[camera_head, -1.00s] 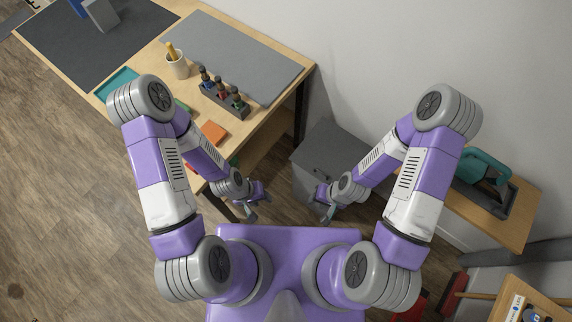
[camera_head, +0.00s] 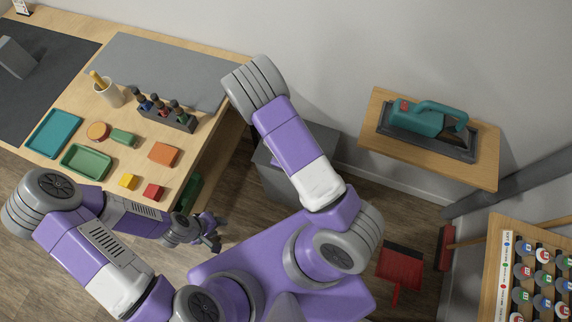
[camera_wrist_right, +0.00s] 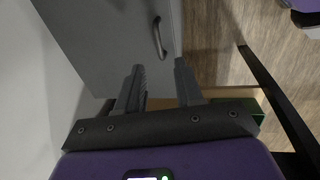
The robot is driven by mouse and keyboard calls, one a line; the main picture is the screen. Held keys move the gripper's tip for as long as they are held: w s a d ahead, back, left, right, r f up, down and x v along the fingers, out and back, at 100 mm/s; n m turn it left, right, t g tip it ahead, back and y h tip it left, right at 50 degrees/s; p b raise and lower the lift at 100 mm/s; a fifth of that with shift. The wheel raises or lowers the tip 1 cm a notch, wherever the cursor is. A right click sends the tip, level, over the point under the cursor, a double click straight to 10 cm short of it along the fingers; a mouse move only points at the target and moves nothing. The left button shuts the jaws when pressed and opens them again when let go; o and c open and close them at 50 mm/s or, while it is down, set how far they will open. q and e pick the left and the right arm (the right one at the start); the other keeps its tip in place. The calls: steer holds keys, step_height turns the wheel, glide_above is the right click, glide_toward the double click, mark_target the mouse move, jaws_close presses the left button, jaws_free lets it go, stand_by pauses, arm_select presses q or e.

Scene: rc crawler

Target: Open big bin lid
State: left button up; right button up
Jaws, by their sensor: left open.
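The big bin (camera_head: 272,178) is a grey box on the floor between the workbench and the wall, partly hidden by my right arm in the head view. In the right wrist view its flat grey lid (camera_wrist_right: 110,35) looks closed, with a dark curved handle (camera_wrist_right: 160,38) near one edge. My right gripper (camera_wrist_right: 159,66) is open and empty, with its fingertips pointing toward the handle and apart from it. It is hidden in the head view. My left gripper (camera_head: 212,233) is open and empty beside the workbench's near corner, away from the bin.
The workbench (camera_head: 215,145) at left holds trays, coloured blocks, a cup and a bottle rack. A side table (camera_head: 375,140) with a teal tool (camera_head: 420,118) stands right of the bin. A red dustpan (camera_head: 400,268) lies on the floor near my base.

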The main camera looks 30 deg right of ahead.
steer(key=f, duration=0.2)
steer(key=f+b, duration=0.1)
steer(key=f, duration=0.1)
steer(key=w+d+f+b, duration=0.1)
steer(key=f, duration=0.2)
jaws_close()
stand_by(1.4)
